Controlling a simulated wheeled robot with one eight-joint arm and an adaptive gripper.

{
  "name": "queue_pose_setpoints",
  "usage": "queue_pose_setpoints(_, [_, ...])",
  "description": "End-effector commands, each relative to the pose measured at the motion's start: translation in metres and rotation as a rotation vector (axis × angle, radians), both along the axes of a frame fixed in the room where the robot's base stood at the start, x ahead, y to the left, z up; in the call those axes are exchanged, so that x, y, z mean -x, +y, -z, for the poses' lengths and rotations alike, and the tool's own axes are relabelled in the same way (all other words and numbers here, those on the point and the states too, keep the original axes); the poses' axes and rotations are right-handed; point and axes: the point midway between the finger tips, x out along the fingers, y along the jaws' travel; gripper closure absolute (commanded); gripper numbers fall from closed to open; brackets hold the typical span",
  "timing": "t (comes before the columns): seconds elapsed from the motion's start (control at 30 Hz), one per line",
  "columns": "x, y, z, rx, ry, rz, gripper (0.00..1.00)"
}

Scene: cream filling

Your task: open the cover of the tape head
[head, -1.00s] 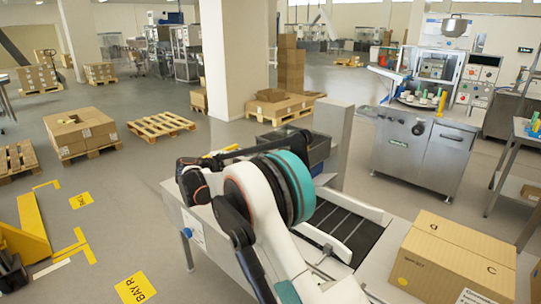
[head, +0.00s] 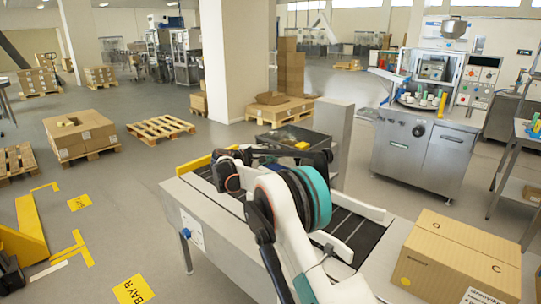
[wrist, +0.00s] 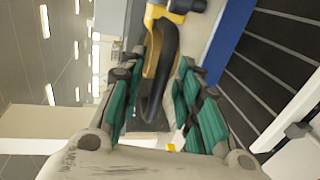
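In the wrist view a black curved part with a yellow edge (wrist: 158,72), which looks like the tape head's cover, stands ahead between my fingers. My gripper (wrist: 160,68) has teal pads, and its fingers are apart, one on each side of the curved part. I cannot tell whether either finger touches it. In the head view my white and teal arm reaches over the conveyor machine (head: 192,215). The fingers are hard to make out there, and dark bars near the wrist are unclear. A small yellow part (head: 303,145) shows behind them.
The roller belt (head: 350,240) and its white side rail lie beside my arm. A closed carton (head: 455,262) sits at the right. A grey post (head: 335,140) stands behind. A steel filling machine (head: 415,140) is farther right. Floor at left is partly clear.

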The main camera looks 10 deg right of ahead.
Motion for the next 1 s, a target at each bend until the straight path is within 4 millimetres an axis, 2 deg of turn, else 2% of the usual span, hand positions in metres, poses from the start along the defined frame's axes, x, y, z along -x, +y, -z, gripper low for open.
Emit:
queue_pose_setpoints(0.17, [0.0, 0.0, 0.0, 0.0, 0.0, 0.0, 0.71])
queue_pose_setpoints(0.3, [0.0, 0.0, 0.0, 0.0, 0.0, 0.0, 1.0])
queue_pose_setpoints(0.67, [0.001, 0.0, -0.007, -0.014, 0.01, 0.001, 1.0])
queue_pose_setpoints(0.87, [0.005, 0.001, -0.031, -0.073, 0.053, 0.001, 1.0])
queue_pose_setpoints(1.0, [0.011, 0.0, -0.059, -0.149, 0.109, 0.003, 1.0])
